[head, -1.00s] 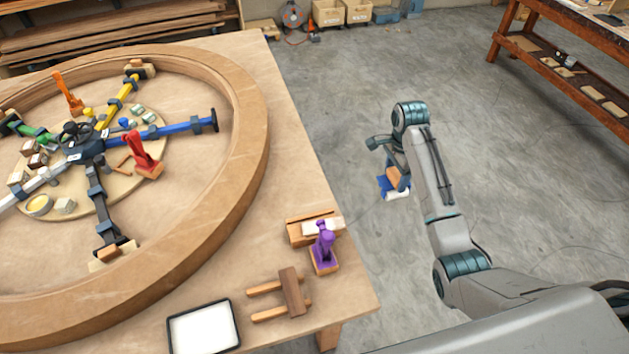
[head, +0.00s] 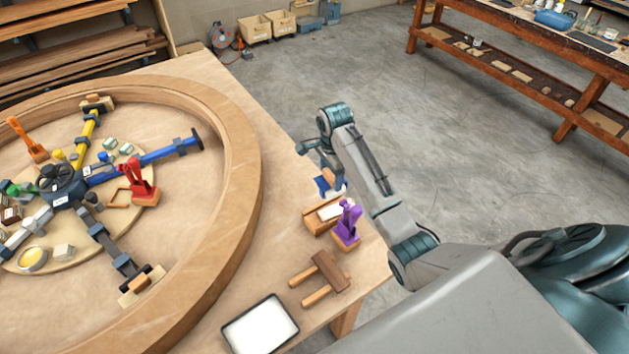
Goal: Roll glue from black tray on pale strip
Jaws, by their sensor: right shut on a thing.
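My right gripper (head: 322,156) is shut on a roller tool and holds it by the table's right edge. The roller has a wooden handle (head: 331,177), a blue part (head: 322,186) and a white part (head: 338,190). A black tray (head: 228,332) with white contents lies at the table's front edge, well away from the roller. A short pale piece (head: 329,211) lies on a wooden block beside a purple clamp; I cannot tell whether it is the pale strip. My left gripper is out of view.
A large wooden ring (head: 244,150) with coloured arms and red and orange clamps fills the table's left.

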